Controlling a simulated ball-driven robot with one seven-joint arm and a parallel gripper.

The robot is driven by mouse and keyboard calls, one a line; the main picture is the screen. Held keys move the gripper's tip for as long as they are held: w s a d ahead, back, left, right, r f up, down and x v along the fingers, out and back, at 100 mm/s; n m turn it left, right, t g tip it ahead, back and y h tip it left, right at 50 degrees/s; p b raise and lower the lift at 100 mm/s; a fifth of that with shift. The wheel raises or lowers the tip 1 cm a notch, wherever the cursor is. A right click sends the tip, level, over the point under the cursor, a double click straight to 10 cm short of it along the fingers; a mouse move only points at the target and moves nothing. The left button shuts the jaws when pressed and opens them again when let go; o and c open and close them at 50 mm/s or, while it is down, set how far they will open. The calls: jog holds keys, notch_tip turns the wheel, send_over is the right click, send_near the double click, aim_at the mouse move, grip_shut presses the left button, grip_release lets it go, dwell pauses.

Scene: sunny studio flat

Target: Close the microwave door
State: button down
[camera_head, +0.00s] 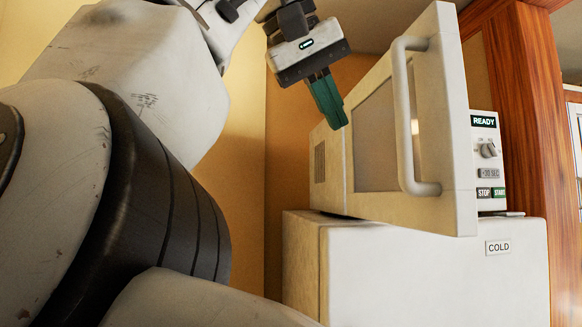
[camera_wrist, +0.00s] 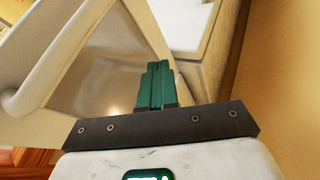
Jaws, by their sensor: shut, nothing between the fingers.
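The white microwave (camera_head: 331,165) stands on top of a white cabinet in the head view, with a panel reading READY. Its door (camera_head: 452,130) is swung open toward the camera and has a long vertical handle (camera_head: 403,115). My gripper (camera_head: 338,115) has green fingers, shut and empty, pointing down just left of the open door in the head view. In the wrist view the fingers (camera_wrist: 156,85) lie in front of the door window. I cannot tell whether they touch it.
The white cabinet labelled COLD (camera_head: 420,275) bears the microwave. A wooden post (camera_head: 530,110) stands to the right of it. A yellow wall (camera_head: 262,170) is behind on the left. My arm fills the left of the head view.

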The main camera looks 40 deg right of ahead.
send_near(390, 196)
notch_tip(390, 196, down, 3)
jog(key=w, duration=0.2)
jog(key=shift+s+d+f, duration=0.15)
jog(key=shift+s+d, duration=0.4)
jog(key=shift+d, duration=0.2)
jog(key=shift+s+d+f, duration=0.2)
jog(key=shift+s+d, duration=0.3)
jog(key=shift+d, duration=0.3)
